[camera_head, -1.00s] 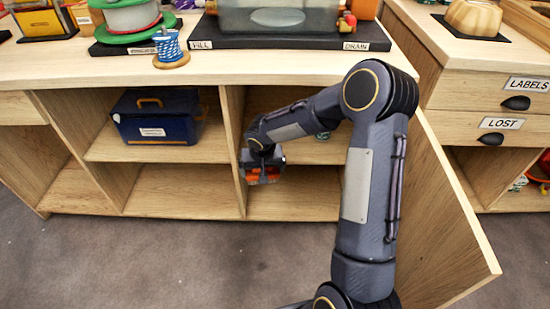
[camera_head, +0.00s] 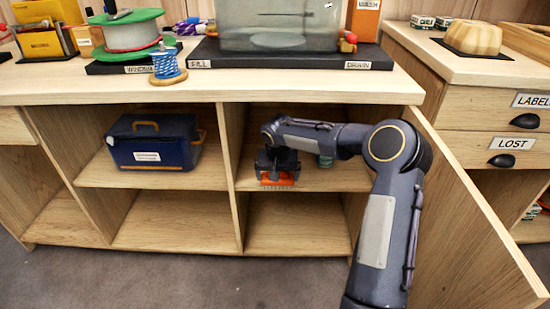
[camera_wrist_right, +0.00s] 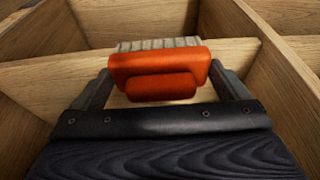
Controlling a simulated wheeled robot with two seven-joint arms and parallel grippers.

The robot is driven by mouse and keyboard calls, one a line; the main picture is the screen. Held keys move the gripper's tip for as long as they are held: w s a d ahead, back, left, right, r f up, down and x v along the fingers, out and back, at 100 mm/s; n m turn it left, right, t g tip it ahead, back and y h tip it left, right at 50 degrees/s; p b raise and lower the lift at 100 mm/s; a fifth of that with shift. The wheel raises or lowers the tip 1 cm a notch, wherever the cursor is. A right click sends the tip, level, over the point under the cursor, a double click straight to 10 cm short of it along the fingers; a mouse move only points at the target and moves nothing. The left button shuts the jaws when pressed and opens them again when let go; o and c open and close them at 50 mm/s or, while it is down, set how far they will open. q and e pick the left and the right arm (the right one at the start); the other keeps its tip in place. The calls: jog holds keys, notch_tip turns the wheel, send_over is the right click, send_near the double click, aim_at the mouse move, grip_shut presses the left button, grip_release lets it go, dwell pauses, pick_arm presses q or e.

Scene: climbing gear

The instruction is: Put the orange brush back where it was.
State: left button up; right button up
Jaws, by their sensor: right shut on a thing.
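The orange brush (camera_head: 277,183) with pale grey bristles is in my right gripper (camera_head: 277,174), at the front of the upper right compartment of the open cabinet. The brush also shows in the right wrist view (camera_wrist_right: 158,75), between the two fingers of the right gripper (camera_wrist_right: 165,85), with its bristles pointing away from the gripper. The gripper is shut on it. In the head view the brush is near the front edge of the middle shelf (camera_head: 325,178); I cannot tell whether it touches the shelf. My left gripper is not in view.
A blue toolbox (camera_head: 155,145) stands in the compartment to the left, past an upright divider (camera_head: 232,150). A small greenish item (camera_head: 325,161) is partly hidden behind my right arm. An open cabinet door (camera_head: 480,220) stands on the right. The lower compartments look empty.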

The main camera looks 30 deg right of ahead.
jog(key=w+d, duration=0.1)
jog(key=w, duration=0.1)
jog(key=w+d, duration=0.1)
jog(key=w, duration=0.2)
jog(key=w+d+b, duration=0.1)
jog(key=w+d, duration=0.1)
jog(key=w, duration=0.1)
jog(key=shift+w, duration=0.2)
jog(key=shift+w+d, duration=0.45)
jog(key=shift+w, duration=0.35)
jog(key=shift+w+d, duration=0.45)
jog(key=shift+w, duration=0.35)
jog(key=shift+s+f, duration=0.1)
jog(key=shift+f, duration=0.5)
jog(key=shift+f, duration=0.15)
jog(key=o, duration=0.7)
jog(key=shift+c, duration=0.2)
